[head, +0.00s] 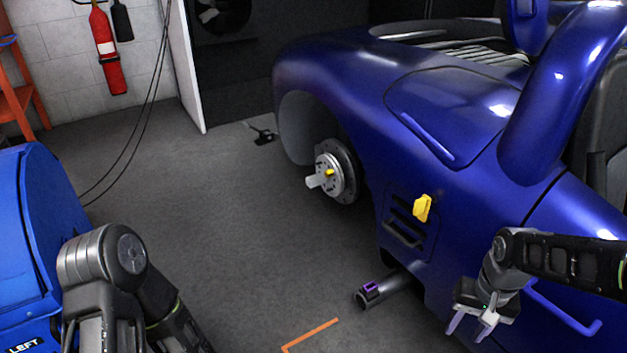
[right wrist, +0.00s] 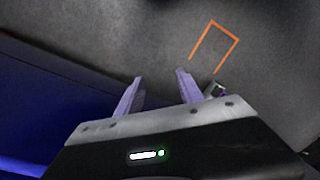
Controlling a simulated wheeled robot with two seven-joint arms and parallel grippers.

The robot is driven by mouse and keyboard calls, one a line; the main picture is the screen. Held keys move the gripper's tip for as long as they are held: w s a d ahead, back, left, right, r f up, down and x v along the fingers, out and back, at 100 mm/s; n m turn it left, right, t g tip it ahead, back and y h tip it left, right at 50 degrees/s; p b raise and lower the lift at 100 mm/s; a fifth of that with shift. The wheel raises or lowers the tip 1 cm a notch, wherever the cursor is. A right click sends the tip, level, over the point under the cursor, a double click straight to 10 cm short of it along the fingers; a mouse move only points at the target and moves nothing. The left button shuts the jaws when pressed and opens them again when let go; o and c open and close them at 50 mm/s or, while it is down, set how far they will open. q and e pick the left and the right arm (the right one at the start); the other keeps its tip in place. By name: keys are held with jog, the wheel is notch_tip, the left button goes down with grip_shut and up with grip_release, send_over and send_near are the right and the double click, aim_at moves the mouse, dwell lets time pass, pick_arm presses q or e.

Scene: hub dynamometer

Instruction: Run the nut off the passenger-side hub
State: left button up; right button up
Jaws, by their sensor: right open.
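The hub (head: 337,171) is a bare metal disc with studs in the front wheel arch of the blue car (head: 455,110). A pale cylindrical piece juts out from its centre, with a small yellow part (head: 329,172) beside it; I cannot tell which of these is the nut. My right gripper (head: 470,330) is open and empty, low beside the car's side, well to the right of the hub and nearer to me. Its two purple fingers show apart in the right wrist view (right wrist: 158,85). My left arm shows at the lower left; its fingertips are not clearly visible.
A yellow piece (head: 422,208) sits on the car's side behind the arch. An exhaust pipe (head: 380,290) with a purple clip juts out low. An orange floor marking (head: 310,335) lies in front. A blue machine (head: 30,240) stands left. The floor before the hub is clear.

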jog(key=s+a+f+n+y, duration=0.1)
jog(key=s+a+f+y, duration=0.15)
jog(key=a+f, duration=1)
jog(key=s+a+f, duration=0.7)
jog(key=s+f, duration=0.4)
jog(key=f, duration=0.1)
jog(key=shift+a+t, duration=0.15)
jog(key=shift+t, duration=0.25)
jog(key=shift+y, duration=0.25)
